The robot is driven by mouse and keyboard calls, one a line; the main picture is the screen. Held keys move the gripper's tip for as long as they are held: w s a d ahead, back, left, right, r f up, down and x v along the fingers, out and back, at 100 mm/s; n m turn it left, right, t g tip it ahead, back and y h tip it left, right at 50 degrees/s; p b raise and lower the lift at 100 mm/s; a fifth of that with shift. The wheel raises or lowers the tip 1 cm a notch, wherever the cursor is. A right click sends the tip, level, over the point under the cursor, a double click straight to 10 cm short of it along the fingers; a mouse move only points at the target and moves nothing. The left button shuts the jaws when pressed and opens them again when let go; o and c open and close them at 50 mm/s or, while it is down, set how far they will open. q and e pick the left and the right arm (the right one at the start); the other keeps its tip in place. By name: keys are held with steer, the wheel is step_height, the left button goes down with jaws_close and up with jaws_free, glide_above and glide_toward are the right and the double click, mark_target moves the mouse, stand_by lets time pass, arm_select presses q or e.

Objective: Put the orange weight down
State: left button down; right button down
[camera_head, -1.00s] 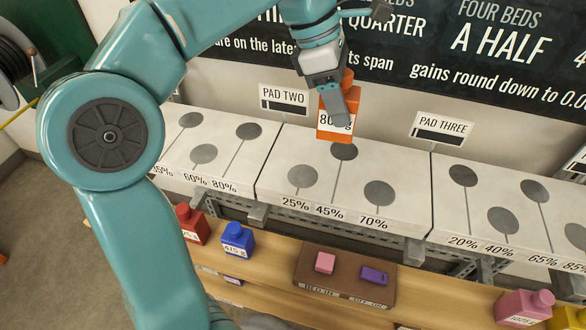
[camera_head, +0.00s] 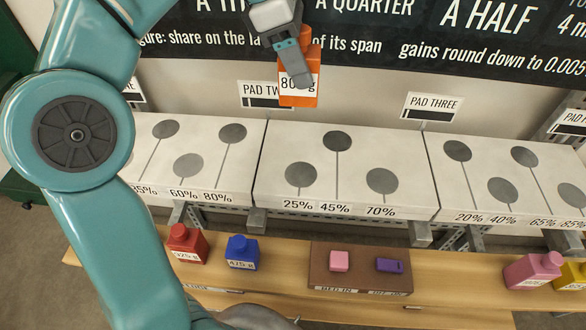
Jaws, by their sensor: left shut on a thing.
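The orange weight (camera_head: 300,99) shows near the top middle, with a label starting "80" partly covered by a finger. My left gripper (camera_head: 294,66) is shut on it and holds it in front of the "PAD TWO" sign, above the back of the pad two block (camera_head: 267,193). The weight looks clear of the block. That block has three grey discs, marked 25%, 45% and 70%; the 45% disc (camera_head: 342,137) is the farthest back. My right gripper is not in view.
On the wooden shelf (camera_head: 300,254) stand a red weight (camera_head: 187,243), a blue weight (camera_head: 241,250), a pink weight (camera_head: 532,269) and a yellow one (camera_head: 573,277). A brown box (camera_head: 358,268) holds pink and purple buttons. The pad three block (camera_head: 512,201) stands to the right.

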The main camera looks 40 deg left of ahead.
arm_select(q)
steer(key=f+b, duration=0.2)
steer(key=f, duration=0.4)
steer(key=f+b, duration=0.2)
steer(key=f, duration=0.5)
steer(key=d+f+b, duration=0.1)
steer(key=f+b, duration=0.1)
steer(key=f, duration=0.4)
steer(key=shift+f, duration=0.25)
steer(key=shift+w+a+f, duration=0.1)
steer(key=shift+w+f, duration=0.05)
steer(key=shift+f, duration=0.25)
steer(key=shift+r, duration=0.1)
steer(key=c, duration=0.8)
jaws_free()
steer(key=shift+f, duration=0.25)
steer(key=o, duration=0.4)
